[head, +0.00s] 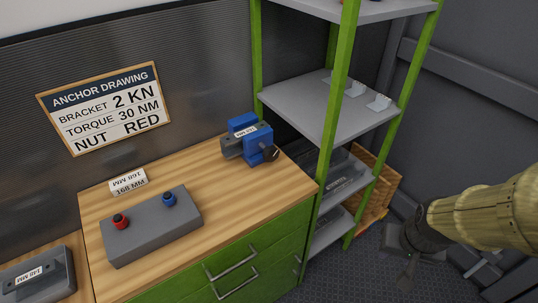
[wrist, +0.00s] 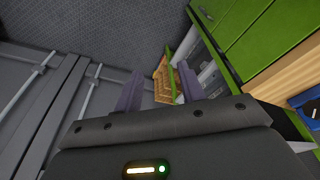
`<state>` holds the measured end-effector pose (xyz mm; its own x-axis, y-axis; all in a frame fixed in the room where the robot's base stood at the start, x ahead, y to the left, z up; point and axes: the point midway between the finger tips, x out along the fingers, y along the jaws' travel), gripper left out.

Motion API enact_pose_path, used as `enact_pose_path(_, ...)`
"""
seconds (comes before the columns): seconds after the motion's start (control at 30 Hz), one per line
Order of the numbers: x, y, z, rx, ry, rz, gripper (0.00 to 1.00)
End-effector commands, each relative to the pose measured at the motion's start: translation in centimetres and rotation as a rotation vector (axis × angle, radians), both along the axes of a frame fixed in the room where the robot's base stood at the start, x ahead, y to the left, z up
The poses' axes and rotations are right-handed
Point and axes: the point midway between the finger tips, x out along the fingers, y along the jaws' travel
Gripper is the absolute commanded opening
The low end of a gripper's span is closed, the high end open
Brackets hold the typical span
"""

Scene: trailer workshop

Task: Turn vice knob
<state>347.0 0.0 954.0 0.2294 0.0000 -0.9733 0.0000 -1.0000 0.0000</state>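A blue vice (head: 244,139) stands on the wooden bench top (head: 190,172) near its right end, in the head view. It has grey jaws and a small white label. A dark round knob (head: 270,154) sits on its near right side. In the wrist view a blue part at the right edge (wrist: 311,100) is probably the vice, cut off by the frame. My gripper (wrist: 160,88) shows in the wrist view with its two fingers apart and nothing between them.
A green-framed shelf unit (head: 335,95) stands just right of the bench. A grey box (head: 150,228) with a red and a blue knob sits on the bench's front left. A wooden crate (head: 372,190) is behind the shelf. Open floor (head: 345,272) lies right of the bench.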

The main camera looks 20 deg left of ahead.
Motion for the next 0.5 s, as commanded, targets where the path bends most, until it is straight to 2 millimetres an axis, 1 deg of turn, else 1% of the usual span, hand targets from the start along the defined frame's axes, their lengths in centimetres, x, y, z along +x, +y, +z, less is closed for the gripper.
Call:
enact_pose_path(0.03, 0.1, 0.0, 0.0, 0.000, -0.001, 0.002, 0.50)
enact_pose_path(0.1, 0.4, 0.1, 0.1, -0.004, -0.010, 0.014, 0.64)
enact_pose_path(0.13, 0.7, 0.1, 0.1, -0.008, -0.016, 0.024, 0.68)
enact_pose_path(0.27, 3.0, 0.9, 0.3, -0.030, -0.074, 0.112, 0.68)
enact_pose_path(0.37, 5.8, 2.3, 0.4, -0.041, -0.155, 0.231, 0.68)
enact_pose_path(0.4, 7.0, 3.2, 0.5, -0.040, -0.193, 0.286, 0.68)
enact_pose_path(0.47, 8.7, 4.8, 0.5, -0.030, -0.254, 0.372, 0.68)
enact_pose_path(0.5, 9.7, 6.0, 0.5, -0.018, -0.296, 0.427, 0.68)
